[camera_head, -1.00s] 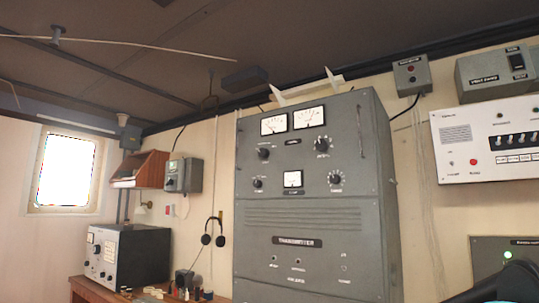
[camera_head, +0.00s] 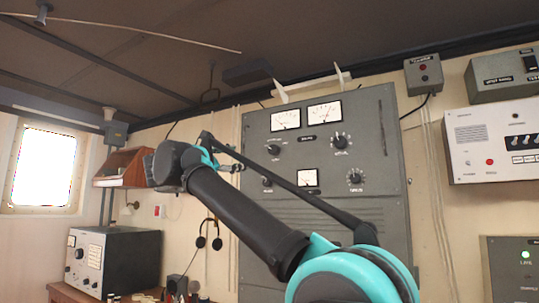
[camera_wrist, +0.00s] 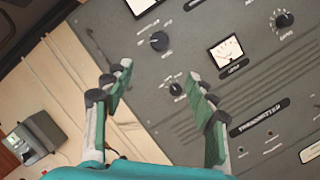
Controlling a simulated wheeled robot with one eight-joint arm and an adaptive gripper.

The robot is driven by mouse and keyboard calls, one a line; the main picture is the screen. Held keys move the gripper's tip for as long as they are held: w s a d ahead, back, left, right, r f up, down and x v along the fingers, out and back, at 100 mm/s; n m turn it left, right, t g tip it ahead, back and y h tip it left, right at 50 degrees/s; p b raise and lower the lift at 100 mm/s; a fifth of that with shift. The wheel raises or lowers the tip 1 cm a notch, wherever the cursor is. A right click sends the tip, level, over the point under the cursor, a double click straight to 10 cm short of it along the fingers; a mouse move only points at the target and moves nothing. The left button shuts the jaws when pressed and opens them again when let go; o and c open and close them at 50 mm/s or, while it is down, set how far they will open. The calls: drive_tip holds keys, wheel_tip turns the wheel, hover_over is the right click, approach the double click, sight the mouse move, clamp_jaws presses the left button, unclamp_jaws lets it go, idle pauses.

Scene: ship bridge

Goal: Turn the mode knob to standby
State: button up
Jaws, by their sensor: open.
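The grey transmitter cabinet (camera_head: 330,215) carries several black knobs. The labels are too small to read, so I cannot tell for sure which is the mode knob. A small lower-left knob (camera_wrist: 176,89) sits between my fingers in the wrist view, beyond the tips; in the head view it (camera_head: 267,181) is just right of my gripper. Other knobs are upper left (camera_head: 273,150), upper right (camera_head: 340,140) and lower right (camera_head: 354,177). My gripper (camera_wrist: 160,74) is open and empty, its fingers either side of the small knob, apparently not touching it.
Meters (camera_head: 307,177) sit among the knobs. A white panel (camera_head: 490,145) hangs to the right. A wooden wall shelf (camera_head: 122,166), hanging headphones (camera_head: 209,234) and a grey instrument (camera_head: 112,262) on the desk are to the left. My arm hides part of the cabinet.

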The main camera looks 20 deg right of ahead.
sight(272, 150)
drive_tip(key=x, duration=1.7)
drive_tip(key=shift+d+r, duration=0.1)
drive_tip(key=shift+r, duration=0.15)
drive_tip(key=shift+c, duration=0.5)
drive_tip(key=c, duration=1.1)
drive_tip(key=shift+o, duration=0.2)
drive_tip(key=shift+w, duration=0.1)
drive_tip(key=m, duration=0.2)
drive_tip(key=m+g, duration=0.1)
drive_tip(key=m, duration=0.1)
drive_tip(key=shift+m+g, duration=0.3)
drive_tip(key=shift+w+r+m+g, duration=0.1)
drive_tip(key=shift+m+g, duration=0.2)
drive_tip(key=shift+m, duration=0.8)
drive_tip(key=shift+r+m+g, duration=0.1)
drive_tip(key=shift+m+g, duration=0.2)
drive_tip(key=shift+m, duration=0.8)
drive_tip(key=shift+y, duration=0.3)
